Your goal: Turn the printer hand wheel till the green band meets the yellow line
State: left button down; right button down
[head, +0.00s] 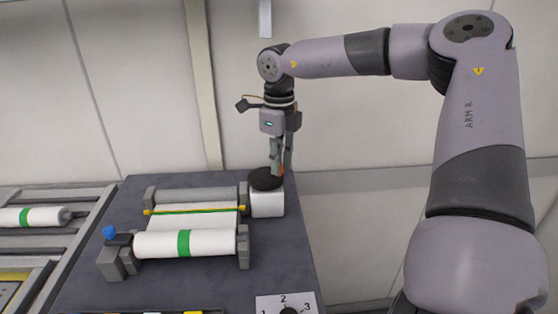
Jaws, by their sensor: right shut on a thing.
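The printer (244,262) stands on a dark table, with a white roll (212,243) at its front and a grey roller behind. A white web (190,222) runs between them. A thin green band (195,211) crosses the web along the yellow line (149,211), whose yellow ends show at both sides; I cannot tell any small gap. The black hand wheel (262,180) sits on a white block at the printer's right. My right gripper (281,172) points down at the wheel's right edge, shut on a small orange part there, seemingly its handle. My left gripper is out of view.
A blue knob (109,232) is at the printer's left end. A card (272,302) with numbers and a black dial lies at the front right. Rails at the left hold another white roll (20,217) with a green band. A wall stands close behind.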

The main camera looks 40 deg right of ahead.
jog(key=shift+f+b, duration=0.1)
jog(key=shift+b, duration=0.35)
jog(key=shift+s+a+f+m+b, duration=0.1)
jog(key=shift+a+m+b, duration=0.1)
jog(key=shift+m+b, duration=0.9)
jog(key=shift+s+a+m+b, duration=0.1)
jog(key=shift+m+b, duration=0.2)
jog(key=shift+b, duration=0.1)
jog(key=shift+a+r+m, duration=0.1)
jog(key=shift+r+m, duration=0.15)
jog(key=shift+m, duration=0.15)
jog(key=c, duration=1.5)
grip_release()
jog(key=shift+s, duration=0.1)
